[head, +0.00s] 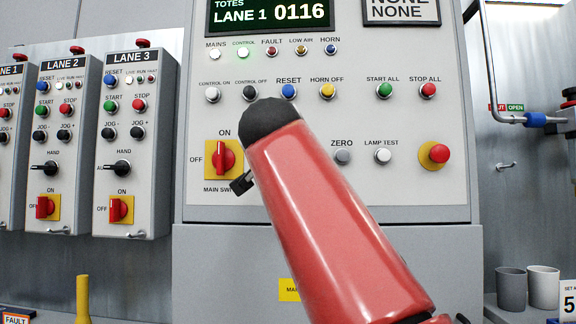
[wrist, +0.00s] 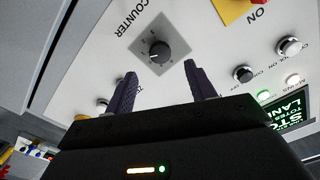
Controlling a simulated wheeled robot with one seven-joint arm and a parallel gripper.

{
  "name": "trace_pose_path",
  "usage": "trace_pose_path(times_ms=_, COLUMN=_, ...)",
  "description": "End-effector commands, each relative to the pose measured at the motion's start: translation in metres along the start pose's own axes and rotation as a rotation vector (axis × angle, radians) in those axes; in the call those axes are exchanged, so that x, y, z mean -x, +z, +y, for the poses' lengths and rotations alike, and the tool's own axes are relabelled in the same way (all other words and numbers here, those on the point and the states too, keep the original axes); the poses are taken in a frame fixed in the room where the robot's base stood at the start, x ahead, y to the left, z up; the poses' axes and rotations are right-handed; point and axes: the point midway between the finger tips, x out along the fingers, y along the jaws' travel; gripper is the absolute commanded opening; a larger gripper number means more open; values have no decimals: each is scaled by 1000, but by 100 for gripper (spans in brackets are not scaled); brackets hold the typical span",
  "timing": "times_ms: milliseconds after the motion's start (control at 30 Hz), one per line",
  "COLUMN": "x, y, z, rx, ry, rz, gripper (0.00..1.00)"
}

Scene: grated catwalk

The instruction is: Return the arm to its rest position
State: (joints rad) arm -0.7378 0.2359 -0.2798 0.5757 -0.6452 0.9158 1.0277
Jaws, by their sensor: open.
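My red arm reaches up across the middle of the main control panel (head: 420,190) in the head view and hides part of it. My gripper (wrist: 160,70) shows in the wrist view with its two dark fingers apart and nothing between them. It faces the panel, near a black rotary knob (wrist: 160,51) on a grey plate labelled COUNTER. The knob sits beyond the fingertips, and I cannot tell the exact gap. In the head view the gripper is mostly hidden behind the arm; only a small dark piece shows beside the main switch (head: 224,159).
Three lane boxes with buttons and switches stand at the left, including the Lane 3 box (head: 137,150). A red emergency button (head: 438,153) is right of the arm. Pipework with a blue fitting (head: 535,119) and two cups (head: 543,288) are at the right.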

Motion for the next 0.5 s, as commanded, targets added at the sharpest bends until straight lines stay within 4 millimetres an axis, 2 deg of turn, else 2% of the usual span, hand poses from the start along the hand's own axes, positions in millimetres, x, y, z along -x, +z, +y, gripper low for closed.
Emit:
trace_pose_path(times_ms=100, x=7, y=1, z=1, rx=0, ry=1, rz=0, gripper=55)
trace_pose_path(times_ms=500, x=8, y=0, z=0, rx=0, ry=1, rz=0, gripper=55)
